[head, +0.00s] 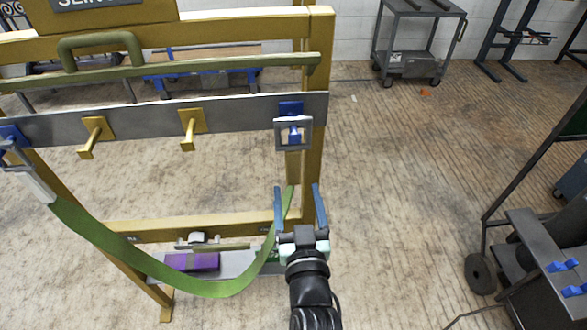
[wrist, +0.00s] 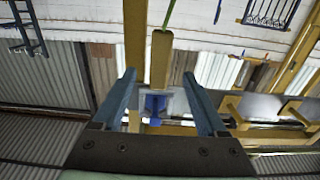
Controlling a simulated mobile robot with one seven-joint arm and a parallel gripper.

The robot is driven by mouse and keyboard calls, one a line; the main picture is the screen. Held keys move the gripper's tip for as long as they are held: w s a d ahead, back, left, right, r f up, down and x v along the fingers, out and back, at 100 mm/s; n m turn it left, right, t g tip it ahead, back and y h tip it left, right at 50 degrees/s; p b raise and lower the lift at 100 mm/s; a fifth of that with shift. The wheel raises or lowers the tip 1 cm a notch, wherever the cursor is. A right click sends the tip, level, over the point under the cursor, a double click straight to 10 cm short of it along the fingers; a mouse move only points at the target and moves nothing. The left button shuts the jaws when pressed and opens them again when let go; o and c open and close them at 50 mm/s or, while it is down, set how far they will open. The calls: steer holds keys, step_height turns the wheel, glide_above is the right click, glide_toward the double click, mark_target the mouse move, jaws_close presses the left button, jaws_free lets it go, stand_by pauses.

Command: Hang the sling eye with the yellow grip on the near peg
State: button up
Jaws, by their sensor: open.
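The right sling eye (head: 280,134), a grey square frame, hangs at the blue right peg (head: 291,108); blue shows through its opening, so it appears to be around the peg. Its yellow grip (head: 292,168) hangs below, against a similar yellow post. The wrist view shows the grip (wrist: 160,58) and the blue peg (wrist: 155,104) between my fingers. The green sling (head: 95,231) droops from the grip to the other eye (head: 14,160), with a pale grip, at the left blue peg. My gripper (head: 300,190) is open and empty just below the right eye, apart from it.
The yellow rack has a grey rail (head: 150,118) with two yellow hooks (head: 190,126) between the blue pegs. A purple block (head: 192,262) lies on its low shelf. A dark stand (head: 540,250) is at right. The floor between is clear.

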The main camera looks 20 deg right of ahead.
mark_target(294, 166)
steer(key=shift+b+x, duration=0.4)
steer(key=shift+x, duration=3.2)
jaws_close()
steer(key=shift+r, duration=0.2)
steer(key=shift+r+p, duration=0.6)
steer(key=shift+p, duration=0.1)
steer(key=shift+s, duration=0.1)
